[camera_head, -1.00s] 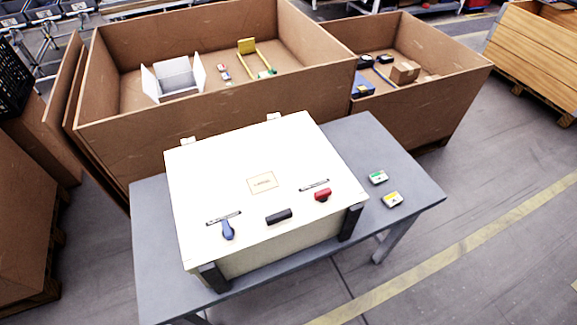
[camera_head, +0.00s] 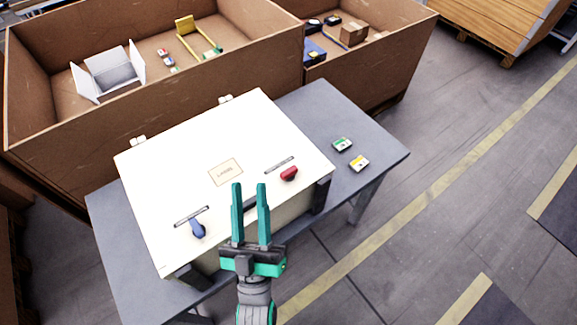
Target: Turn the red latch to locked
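A blue latch (camera_head: 197,228) sits on the near left of the lid, pointing toward the box's front edge. My gripper (camera_head: 250,186) is in front of the box, with its two teal fingers pointing up the picture, apart and empty. Its fingertips appear left of the red latch and do not touch it.
The box stands on a grey table (camera_head: 325,105). Two small cases, one with green (camera_head: 342,144) and one with yellow (camera_head: 359,163), lie on the table to the right. Large brown bins (camera_head: 250,75) stand behind. The floor at the right is open.

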